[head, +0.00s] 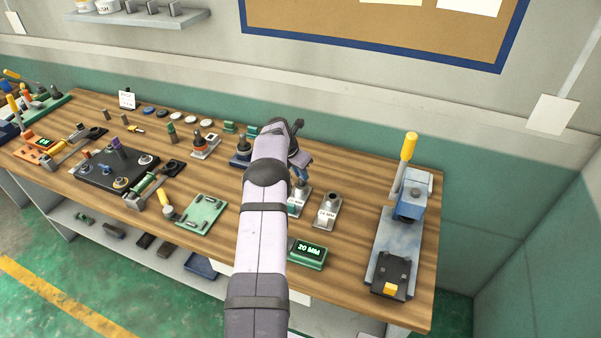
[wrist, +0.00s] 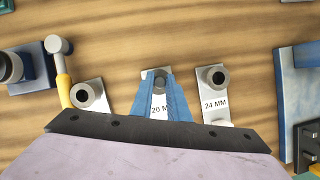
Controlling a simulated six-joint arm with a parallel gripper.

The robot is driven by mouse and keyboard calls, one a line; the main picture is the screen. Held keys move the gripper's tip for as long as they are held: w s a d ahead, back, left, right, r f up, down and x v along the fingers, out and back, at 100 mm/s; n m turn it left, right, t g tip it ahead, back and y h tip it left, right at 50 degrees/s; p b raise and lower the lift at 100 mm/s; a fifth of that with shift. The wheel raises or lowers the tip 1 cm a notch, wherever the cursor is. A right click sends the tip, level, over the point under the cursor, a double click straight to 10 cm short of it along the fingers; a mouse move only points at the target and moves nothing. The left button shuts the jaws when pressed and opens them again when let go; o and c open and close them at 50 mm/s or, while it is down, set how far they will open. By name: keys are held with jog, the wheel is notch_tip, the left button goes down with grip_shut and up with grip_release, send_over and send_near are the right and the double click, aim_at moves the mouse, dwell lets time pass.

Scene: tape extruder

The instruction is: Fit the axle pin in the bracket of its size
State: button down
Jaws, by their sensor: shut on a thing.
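My gripper (wrist: 160,82) is shut on the dark grey axle pin (wrist: 161,77), which shows end-on between the blue fingertips in the wrist view. It is over the middle bracket, labelled 20 MM (wrist: 147,74); its label is partly covered by the fingers. I cannot tell whether the pin's lower end is in the bracket's bore or above it. The 24 MM bracket (wrist: 216,78) stands to the right with an open bore. Another bracket (wrist: 89,95) stands to the left, its label hidden. In the head view my gripper (head: 301,168) is above the brackets, partly behind my arm.
A green display (head: 307,253) reads 20 MM near the table's front. A blue press with a yellow lever (head: 408,150) stands at the right. A green plate (head: 203,212) and a dark tray (head: 100,178) lie to the left. Bare wood shows between the brackets and the press.

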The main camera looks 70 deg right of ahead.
jog(key=shift+f+b, duration=0.45)
jog(key=shift+f, duration=0.25)
jog(key=c, duration=1.6)
grip_release()
jog(key=shift+r, duration=0.1)
jog(key=shift+b+v, duration=1.45)
jog(key=shift+v, duration=2.15)
